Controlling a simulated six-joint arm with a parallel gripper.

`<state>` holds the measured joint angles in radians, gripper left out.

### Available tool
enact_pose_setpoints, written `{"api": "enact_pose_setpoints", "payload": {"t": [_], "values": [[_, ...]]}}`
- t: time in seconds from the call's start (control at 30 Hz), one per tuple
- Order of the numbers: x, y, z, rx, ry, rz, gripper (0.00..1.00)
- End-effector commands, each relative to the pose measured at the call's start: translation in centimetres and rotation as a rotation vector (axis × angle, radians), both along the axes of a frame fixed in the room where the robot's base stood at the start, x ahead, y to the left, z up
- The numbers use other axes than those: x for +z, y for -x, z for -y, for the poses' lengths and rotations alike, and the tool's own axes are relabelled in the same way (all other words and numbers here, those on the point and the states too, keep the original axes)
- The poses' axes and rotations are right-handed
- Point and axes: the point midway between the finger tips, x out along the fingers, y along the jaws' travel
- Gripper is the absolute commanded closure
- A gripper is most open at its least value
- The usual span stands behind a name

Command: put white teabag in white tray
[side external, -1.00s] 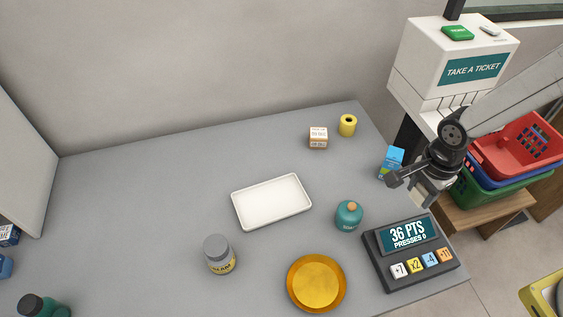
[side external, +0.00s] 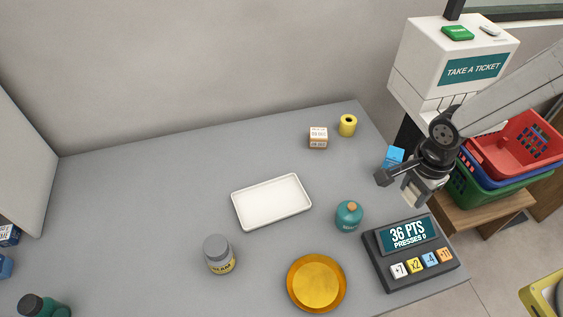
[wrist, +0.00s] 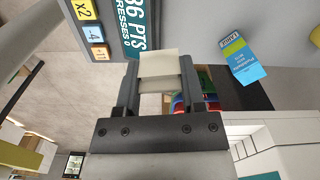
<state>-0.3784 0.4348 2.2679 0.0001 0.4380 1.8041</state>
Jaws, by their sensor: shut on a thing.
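The white tray (side external: 271,202) lies empty in the middle of the grey counter in the side view. My gripper (side external: 400,190) is at the counter's right side, above the points device and right of the tray. In the wrist view my gripper (wrist: 160,82) is shut on the white teabag (wrist: 158,64), a pale flat square standing out beyond the fingertips. In the side view the teabag is small and hard to tell from the gripper parts.
A teal bottle (side external: 348,216) stands between tray and gripper. The points device (side external: 408,255), orange bowl (side external: 316,284), grey-lidded jar (side external: 219,254), small box (side external: 318,138), yellow roll (side external: 348,125) and blue box (side external: 394,156) surround the tray. The counter's left half is mostly clear.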

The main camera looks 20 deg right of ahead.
Motion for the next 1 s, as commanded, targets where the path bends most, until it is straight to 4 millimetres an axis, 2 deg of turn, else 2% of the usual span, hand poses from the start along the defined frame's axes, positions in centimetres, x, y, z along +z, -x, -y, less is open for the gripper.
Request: {"api": "enact_pose_setpoints", "payload": {"t": [0.3,0.5,0.67,1.0], "values": [[0.3,-2.1,-7.2,-0.073,-0.001,0.001,1.0],[0.5,-2.5,-11.3,-0.121,0.0,-0.001,1.0],[0.6,-2.5,-12.8,-0.142,0.0,-0.001,1.0],[0.3,-3.1,-13.2,-0.146,0.001,-0.002,1.0]]}}
